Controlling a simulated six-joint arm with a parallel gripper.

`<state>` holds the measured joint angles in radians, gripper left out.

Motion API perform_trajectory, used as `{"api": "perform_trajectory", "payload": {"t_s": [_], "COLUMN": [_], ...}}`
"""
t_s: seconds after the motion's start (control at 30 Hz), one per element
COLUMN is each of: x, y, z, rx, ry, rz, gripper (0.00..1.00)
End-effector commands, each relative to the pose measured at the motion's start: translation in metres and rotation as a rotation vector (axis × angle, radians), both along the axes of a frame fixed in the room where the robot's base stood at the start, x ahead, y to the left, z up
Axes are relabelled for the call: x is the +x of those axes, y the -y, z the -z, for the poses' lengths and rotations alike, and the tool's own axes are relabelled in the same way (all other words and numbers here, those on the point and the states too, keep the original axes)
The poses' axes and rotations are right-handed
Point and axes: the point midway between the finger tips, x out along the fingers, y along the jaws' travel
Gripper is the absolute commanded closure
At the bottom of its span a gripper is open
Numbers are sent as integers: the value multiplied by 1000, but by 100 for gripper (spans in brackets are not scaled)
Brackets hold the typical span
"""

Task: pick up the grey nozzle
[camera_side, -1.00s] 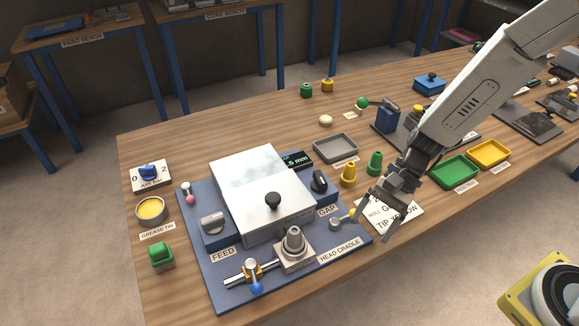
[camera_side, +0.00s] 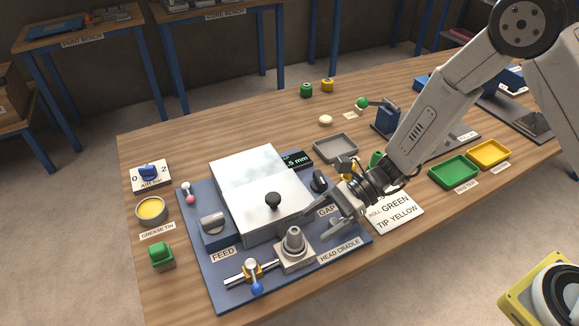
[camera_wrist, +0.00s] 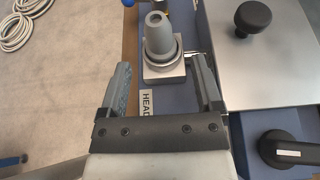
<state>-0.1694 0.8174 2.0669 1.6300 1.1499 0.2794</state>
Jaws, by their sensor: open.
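The grey nozzle (camera_side: 293,242) stands upright in a square metal holder (camera_side: 294,258) beside the HEAD CRADLE label, at the front of the blue base plate. In the wrist view the nozzle (camera_wrist: 158,34) lies ahead of the fingertips, roughly between their lines. My gripper (camera_side: 318,222) is open and empty, to the right of the nozzle and a little higher in the side view.
A white cover block (camera_side: 262,180) with a black knob (camera_side: 273,200) stands close behind the nozzle. A clamp with a blue ball lever (camera_side: 257,288) is at its left. A card (camera_side: 397,214) reads GREEN and TIP YELLOW.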

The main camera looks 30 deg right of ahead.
Motion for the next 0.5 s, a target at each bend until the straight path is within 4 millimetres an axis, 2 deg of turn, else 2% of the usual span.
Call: {"api": "perform_trajectory", "payload": {"t_s": [0.13,0.5], "x": [0,0], "y": [-10,-19], "z": [4,8], "rx": [0,-1], "ry": [1,1], "rz": [-2,-1], "gripper": [17,17]}}
